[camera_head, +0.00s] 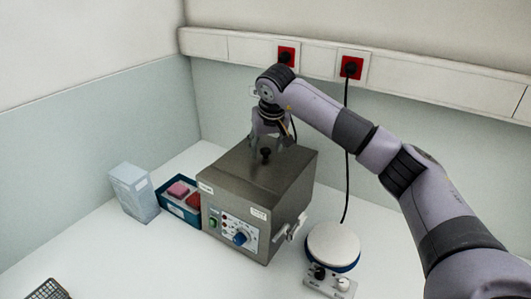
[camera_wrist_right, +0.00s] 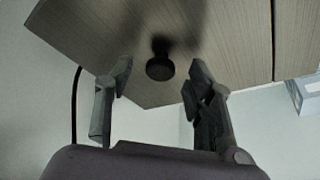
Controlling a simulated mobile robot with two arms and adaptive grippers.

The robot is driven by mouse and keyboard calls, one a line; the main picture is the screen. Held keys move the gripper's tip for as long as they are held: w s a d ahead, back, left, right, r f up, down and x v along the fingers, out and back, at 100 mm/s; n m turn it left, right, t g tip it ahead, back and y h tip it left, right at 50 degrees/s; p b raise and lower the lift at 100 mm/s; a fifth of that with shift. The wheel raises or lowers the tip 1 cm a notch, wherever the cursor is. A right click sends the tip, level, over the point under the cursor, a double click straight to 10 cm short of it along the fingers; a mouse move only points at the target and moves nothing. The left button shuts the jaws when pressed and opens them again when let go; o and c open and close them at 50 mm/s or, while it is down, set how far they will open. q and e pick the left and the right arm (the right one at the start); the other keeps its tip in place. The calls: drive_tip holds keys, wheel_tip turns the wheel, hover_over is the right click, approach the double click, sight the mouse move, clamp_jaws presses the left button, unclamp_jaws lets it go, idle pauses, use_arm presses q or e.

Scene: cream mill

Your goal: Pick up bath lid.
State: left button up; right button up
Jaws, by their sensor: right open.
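The bath (camera_head: 234,225) is a steel box with a dial on its front, standing on the white bench. Its flat metal bath lid (camera_head: 243,176) lies on top and carries a small black knob (camera_head: 265,153). My right gripper (camera_head: 268,139) is over the back part of the lid, close to the knob, with its fingers pointing down. In the right wrist view the open right gripper (camera_wrist_right: 160,77) has one finger on each side of the black knob (camera_wrist_right: 160,68), with gaps between. The lid (camera_wrist_right: 190,35) fills the upper part of that view. My left gripper is not in view.
A stirrer with a round white plate (camera_head: 333,244) stands right of the bath. A blue tray (camera_head: 178,212) with pink and red items and a pale box (camera_head: 134,193) stand left. A wire basket (camera_head: 48,290) is front left. A black cable (camera_head: 347,150) hangs behind.

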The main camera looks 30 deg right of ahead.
drive_tip(key=shift+w+f, duration=0.2)
drive_tip(key=shift+f, duration=0.25)
drive_tip(key=shift+c, duration=0.6)
drive_tip(key=c, duration=1)
drive_tip(key=shift+c, duration=0.2)
drive_tip(key=shift+r, duration=0.1)
